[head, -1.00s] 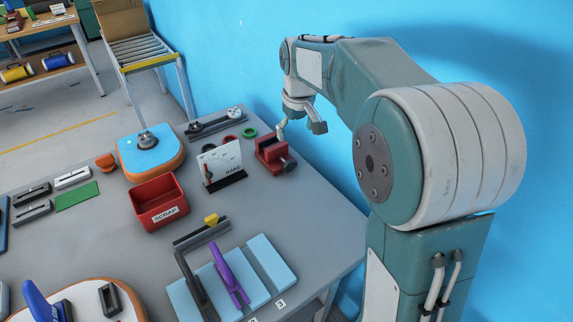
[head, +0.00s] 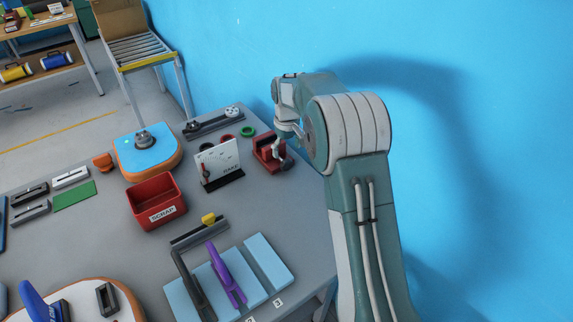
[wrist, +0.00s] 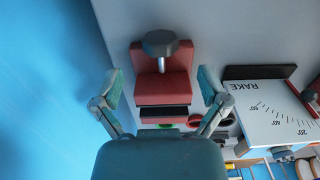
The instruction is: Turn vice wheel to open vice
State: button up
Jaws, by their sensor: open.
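A red vice (head: 267,150) stands near the far right part of the grey table, close to the blue wall. In the wrist view the vice (wrist: 162,88) lies between my fingers, with a dark gap between its red jaws. Its dark grey wheel (wrist: 162,44) is on a short shaft at the top of that view. My gripper (wrist: 160,80) is open, with one finger on each side of the vice, and holds nothing. I cannot tell its height above the vice. In the head view my gripper (head: 292,142) partly covers the vice and its wheel.
A white RAKE board (head: 218,162) stands left of the vice. A red SCRAP bin (head: 157,202) and a blue board (head: 148,155) are farther left. Green and red rings (head: 247,131) lie behind the vice. The blue wall (head: 440,130) is close on the right.

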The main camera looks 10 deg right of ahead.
aim_at(287, 160)
notch_tip(287, 160, down, 6)
jog(key=shift+a+f, duration=0.1)
jog(key=shift+f, duration=0.1)
jog(key=c, duration=1.1)
